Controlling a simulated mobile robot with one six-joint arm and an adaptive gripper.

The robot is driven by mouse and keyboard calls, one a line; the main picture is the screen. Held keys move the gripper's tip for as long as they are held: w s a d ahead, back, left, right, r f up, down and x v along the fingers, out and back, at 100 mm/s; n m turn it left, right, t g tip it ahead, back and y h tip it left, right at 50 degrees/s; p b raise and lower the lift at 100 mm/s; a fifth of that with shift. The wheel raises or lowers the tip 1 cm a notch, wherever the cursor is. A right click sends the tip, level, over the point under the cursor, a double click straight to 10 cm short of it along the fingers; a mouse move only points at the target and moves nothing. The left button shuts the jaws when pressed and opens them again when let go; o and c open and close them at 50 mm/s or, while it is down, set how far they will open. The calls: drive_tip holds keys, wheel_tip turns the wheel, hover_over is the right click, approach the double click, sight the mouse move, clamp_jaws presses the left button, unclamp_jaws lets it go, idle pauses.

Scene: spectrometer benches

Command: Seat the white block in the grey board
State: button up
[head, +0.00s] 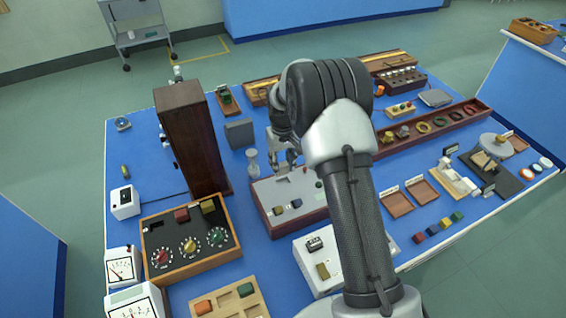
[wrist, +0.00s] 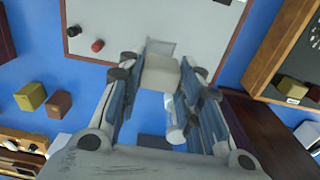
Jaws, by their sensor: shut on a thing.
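My gripper (head: 285,160) is above the board's far edge. In the wrist view, my gripper (wrist: 160,80) is shut on the white block (wrist: 160,73), which sits between the fingertips. In the head view my arm and fingers hide the block.
A tall dark wooden cabinet (head: 190,140) stands left of the board, with a clear spool-shaped piece (head: 252,162) between them. A wood-framed dial panel (head: 152,225) is at the near left. A white box (head: 310,262) stands in front of the board.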

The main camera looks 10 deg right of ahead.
drive_tip(key=shift+d+f+b, duration=0.1)
drive_tip(key=shift+f+b, duration=1.7)
drive_tip(key=shift+f, duration=1.35)
drive_tip(key=o, duration=1.1)
drive_tip(key=shift+r, duration=0.1)
wheel_tip(320, 180, up, 12)
drive_tip(key=shift+f, duration=0.1)
